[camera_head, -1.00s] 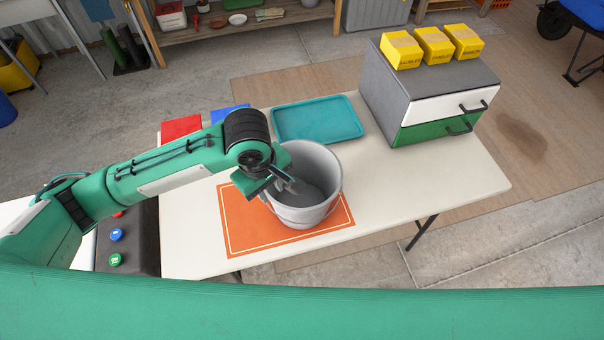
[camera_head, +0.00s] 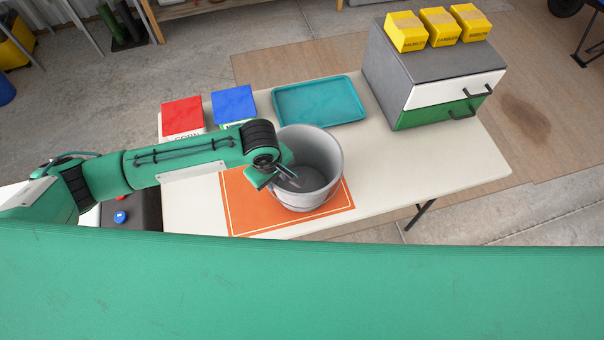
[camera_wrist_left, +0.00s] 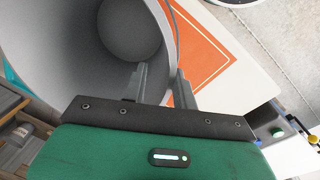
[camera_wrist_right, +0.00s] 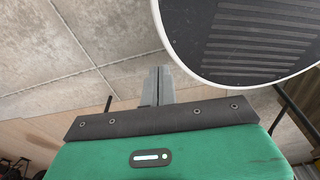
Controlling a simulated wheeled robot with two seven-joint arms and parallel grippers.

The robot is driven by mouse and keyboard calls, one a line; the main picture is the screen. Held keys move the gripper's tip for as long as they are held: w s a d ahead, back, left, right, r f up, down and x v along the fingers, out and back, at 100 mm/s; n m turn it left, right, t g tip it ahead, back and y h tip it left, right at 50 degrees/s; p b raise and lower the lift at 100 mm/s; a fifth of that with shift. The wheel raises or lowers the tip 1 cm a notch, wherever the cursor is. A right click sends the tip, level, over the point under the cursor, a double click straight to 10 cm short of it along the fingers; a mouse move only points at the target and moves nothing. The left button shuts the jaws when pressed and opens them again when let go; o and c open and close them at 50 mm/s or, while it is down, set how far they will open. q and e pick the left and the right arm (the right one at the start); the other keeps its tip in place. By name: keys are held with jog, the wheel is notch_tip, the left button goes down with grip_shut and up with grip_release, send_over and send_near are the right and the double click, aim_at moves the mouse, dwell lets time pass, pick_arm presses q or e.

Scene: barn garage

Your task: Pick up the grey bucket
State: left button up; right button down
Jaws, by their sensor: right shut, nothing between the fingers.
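The grey bucket (camera_head: 322,188) stands upright on the orange mat (camera_head: 247,205) on the table. My left gripper (camera_head: 285,178) is at the bucket's left rim in the head view. In the left wrist view, the left gripper (camera_wrist_left: 162,72) has its fingers apart, one inside the bucket (camera_wrist_left: 60,50) and one outside, with the bucket wall passing between them. I see no firm grip on the wall. My right gripper (camera_wrist_right: 158,80) is shut and empty in the right wrist view, over bare floor; it is not visible in the head view.
The table is clear right of the bucket.

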aim_at(276, 184)
pick_arm(q)
jog(key=shift+w+f+p, duration=0.2)
jog(key=shift+f+p, duration=0.15)
jog(key=shift+f, duration=1.35)
jog(key=shift+a, duration=0.1)
grip_shut()
jog(key=shift+r, duration=0.1)
